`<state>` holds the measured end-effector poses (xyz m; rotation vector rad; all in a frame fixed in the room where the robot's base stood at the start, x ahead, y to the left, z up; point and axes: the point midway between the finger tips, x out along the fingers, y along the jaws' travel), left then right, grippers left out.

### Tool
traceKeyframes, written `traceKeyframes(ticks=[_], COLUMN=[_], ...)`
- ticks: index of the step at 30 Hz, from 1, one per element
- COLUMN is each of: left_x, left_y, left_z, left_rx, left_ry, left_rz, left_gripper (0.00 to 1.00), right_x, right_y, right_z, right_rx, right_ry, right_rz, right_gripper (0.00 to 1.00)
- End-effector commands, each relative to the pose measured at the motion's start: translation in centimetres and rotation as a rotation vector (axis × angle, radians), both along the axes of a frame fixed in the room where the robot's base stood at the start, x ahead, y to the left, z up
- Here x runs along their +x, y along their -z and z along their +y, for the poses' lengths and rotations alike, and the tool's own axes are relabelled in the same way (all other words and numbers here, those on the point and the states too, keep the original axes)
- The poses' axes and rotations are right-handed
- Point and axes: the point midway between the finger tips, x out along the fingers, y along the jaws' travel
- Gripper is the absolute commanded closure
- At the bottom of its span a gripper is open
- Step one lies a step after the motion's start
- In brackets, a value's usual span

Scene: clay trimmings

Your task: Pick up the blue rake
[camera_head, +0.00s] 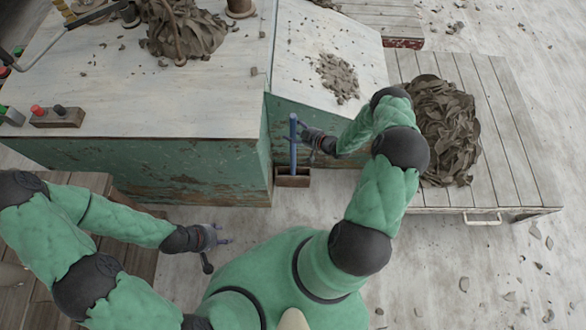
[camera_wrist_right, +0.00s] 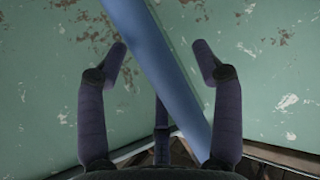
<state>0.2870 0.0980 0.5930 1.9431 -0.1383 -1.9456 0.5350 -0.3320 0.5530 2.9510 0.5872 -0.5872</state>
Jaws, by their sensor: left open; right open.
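The blue rake (camera_head: 293,150) stands upright with its handle against or close to the green side of the workbench, its lower end in a small wooden box (camera_head: 292,181). My right gripper (camera_head: 307,137) is beside the handle, on its right in the head view. In the right wrist view, the rake's blue handle (camera_wrist_right: 157,62) runs slantwise across the gap between the open fingers of my right gripper (camera_wrist_right: 159,55). The fingers do not close on it. The rake's head is hidden. My left gripper (camera_head: 224,235) is open and empty, low over the floor.
The workbench (camera_head: 180,110) has a pale top with a clay heap (camera_head: 185,32) and a control box with buttons (camera_head: 57,117). A slatted low platform (camera_head: 510,150) at the right bears a large heap of clay trimmings (camera_head: 445,130). Small scraps lie on the floor at right.

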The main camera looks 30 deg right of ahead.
Motion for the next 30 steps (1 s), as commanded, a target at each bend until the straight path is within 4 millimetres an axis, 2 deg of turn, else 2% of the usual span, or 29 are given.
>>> traceKeyframes(ticks=[5,6,12,13,23,30], left_x=[0.0,0.0,0.0,0.0,0.0,0.0], left_y=[-0.1,-0.1,-0.1,-0.1,-0.1,-0.9], left_z=[0.0,0.0,0.0,0.0,0.0,0.0], left_rx=[0.000,0.000,0.000,0.000,0.000,0.000], left_ry=[0.000,0.000,0.000,0.000,0.000,0.000], left_rz=[0.000,0.000,0.000,0.000,0.000,0.000], left_gripper=[0.49,0.49,0.49,0.49,0.49,0.49], right_x=[0.1,0.0,0.0,0.0,0.0,0.1], right_y=[-0.1,-0.1,-0.1,0.0,-0.2,-2.1], right_z=[0.0,0.0,0.0,0.0,0.0,-0.1], right_rx=[0.000,0.000,0.000,0.000,0.000,-0.002], right_ry=[0.000,0.000,0.000,0.000,0.000,0.000], right_rz=[0.000,0.000,0.000,0.000,-0.001,-0.003], right_gripper=[0.33,0.36,0.93,0.95,0.95,0.95])
